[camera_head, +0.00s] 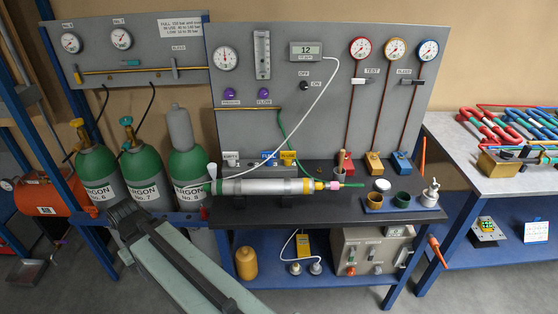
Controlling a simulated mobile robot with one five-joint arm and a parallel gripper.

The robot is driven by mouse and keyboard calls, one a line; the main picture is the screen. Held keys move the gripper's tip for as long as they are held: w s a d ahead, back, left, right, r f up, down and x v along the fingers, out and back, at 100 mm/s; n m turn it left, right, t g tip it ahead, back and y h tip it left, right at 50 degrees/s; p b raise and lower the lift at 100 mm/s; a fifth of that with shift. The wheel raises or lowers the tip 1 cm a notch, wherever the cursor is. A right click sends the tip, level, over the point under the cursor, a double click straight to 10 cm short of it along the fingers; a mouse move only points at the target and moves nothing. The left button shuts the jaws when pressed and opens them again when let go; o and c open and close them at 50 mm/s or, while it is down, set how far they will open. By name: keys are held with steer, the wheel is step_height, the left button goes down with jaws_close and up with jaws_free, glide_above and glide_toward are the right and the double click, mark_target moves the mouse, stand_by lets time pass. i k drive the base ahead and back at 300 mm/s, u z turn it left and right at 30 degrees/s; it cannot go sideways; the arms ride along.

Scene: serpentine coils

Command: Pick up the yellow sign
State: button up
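The yellow sign (288,157) is a small upright plate with dark lettering too small to read. It stands at the back of the dark bench top, near the panel's foot, just right of a blue sign (268,158). A white sign (231,158) stands further left. A long silver cylinder (265,187) with yellow bands lies in front of the signs, and the yellow sign shows above it. My arm's pale green and black link reaches in from the bottom left, well apart from the sign. I cannot make out my gripper's fingers.
Green argon bottles (189,165) stand to the left. A thin green hose hangs close to the yellow sign. Colored valve blocks (374,163) and a blue tray (388,207) with small cups stand to the right. The dark bench top (290,211) is bare along its front.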

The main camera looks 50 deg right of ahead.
mark_target(288, 156)
steer(key=u, duration=0.1)
steer(key=i, duration=1)
steer(key=z, duration=0.05)
